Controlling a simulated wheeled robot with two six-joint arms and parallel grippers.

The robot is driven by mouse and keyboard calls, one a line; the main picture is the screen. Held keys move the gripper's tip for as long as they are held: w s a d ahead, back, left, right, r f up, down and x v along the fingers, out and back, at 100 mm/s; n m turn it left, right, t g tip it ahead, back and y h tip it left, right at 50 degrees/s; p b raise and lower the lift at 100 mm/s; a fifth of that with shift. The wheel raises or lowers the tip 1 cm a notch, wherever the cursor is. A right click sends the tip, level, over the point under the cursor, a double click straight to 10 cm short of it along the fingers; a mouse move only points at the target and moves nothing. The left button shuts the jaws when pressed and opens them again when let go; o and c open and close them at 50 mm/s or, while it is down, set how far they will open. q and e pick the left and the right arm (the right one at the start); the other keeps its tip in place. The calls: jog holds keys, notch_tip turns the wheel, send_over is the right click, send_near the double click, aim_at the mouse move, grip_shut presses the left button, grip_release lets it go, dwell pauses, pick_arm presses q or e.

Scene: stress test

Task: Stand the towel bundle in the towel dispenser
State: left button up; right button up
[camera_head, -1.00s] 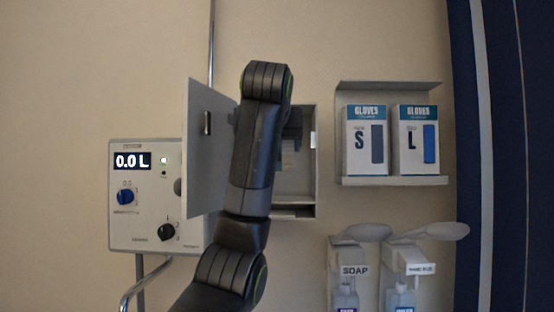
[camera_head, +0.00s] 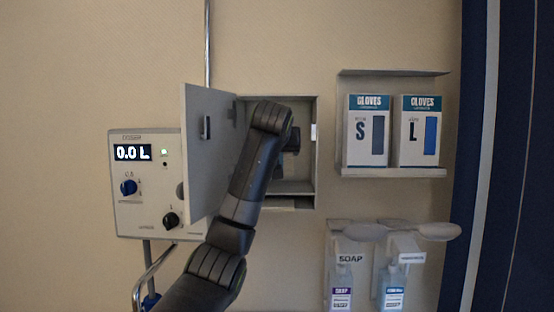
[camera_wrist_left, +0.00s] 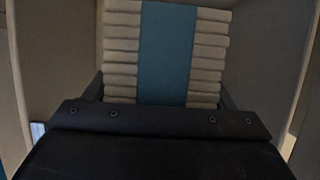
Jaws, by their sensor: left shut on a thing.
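The towel dispenser (camera_head: 304,168) is a pale wall box with its door (camera_head: 208,150) swung open to the left. My left gripper (camera_head: 291,139) reaches into its opening, mostly hidden behind my own wrist. In the left wrist view the towel bundle (camera_wrist_left: 168,55), a stack of folded cream towels with a blue band, sits between the fingers of my left gripper (camera_wrist_left: 160,98), which is shut on it. Pale walls stand on both sides of the bundle. My right gripper is not in view.
A control panel (camera_head: 130,215) reading 0.0 L is left of the dispenser, partly behind the door. A glove rack (camera_head: 392,172) with S and L boxes hangs to the right. Soap and another bottle dispenser (camera_head: 405,258) are below it. A metal rail (camera_head: 208,45) runs above.

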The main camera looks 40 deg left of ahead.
pick_arm(q)
jog(key=shift+f+p, duration=0.8)
jog(key=shift+f, duration=0.65)
jog(key=shift+w+f+p, duration=0.1)
jog(key=shift+f+p, duration=0.05)
jog(key=shift+p, duration=0.2)
jog(key=shift+a+f, duration=0.15)
jog(key=shift+f, duration=0.05)
jog(key=shift+f, duration=0.15)
jog(key=shift+f, duration=0.15)
jog(key=o, duration=1.1)
jog(key=shift+c, duration=0.2)
